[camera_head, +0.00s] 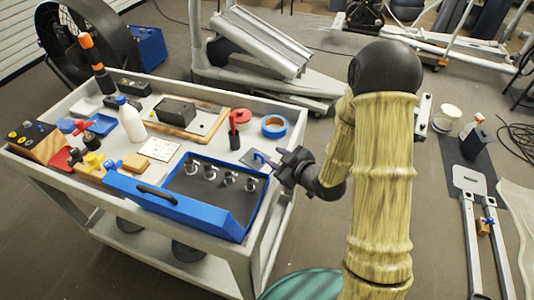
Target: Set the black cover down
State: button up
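My gripper (277,163) is over the right edge of the white cart, just right of the blue tray. A small dark flat plate (252,160) with a blue piece (262,156) on it is at the fingertips. This plate may be the black cover. I cannot tell whether the fingers are shut on it, or whether it touches the cart top. A black box (177,111) sits on a wooden-edged board (205,128) farther back on the cart.
The blue tray (146,196) with a dark inside and several metal knobs fills the cart's front right. A red tool (236,128), blue tape roll (274,126) and white bottle (131,122) stand behind it. The cart's raised rim (281,222) runs along the right.

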jog(key=v, duration=0.3)
jog(key=shift+s+d+r, duration=0.15)
jog(key=shift+s+d, duration=0.05)
jog(key=shift+s, duration=0.05)
jog(key=shift+w, duration=0.1)
jog(key=s+d+r+m+g+h, duration=0.2)
jog(key=s+d+m+g+h, duration=0.2)
jog(key=s+d+m, duration=0.1)
jog(key=s+d+r+m+g+h, duration=0.3)
jog(key=s+m, duration=0.3)
jog(key=s, duration=0.3)
jog(key=shift+s+d+r+m+g+h, duration=0.35)
jog(key=shift+d+g+h, duration=0.3)
jog(key=shift+d, duration=0.25)
jog(key=shift+w+p, duration=0.1)
jog(key=shift+p, duration=0.25)
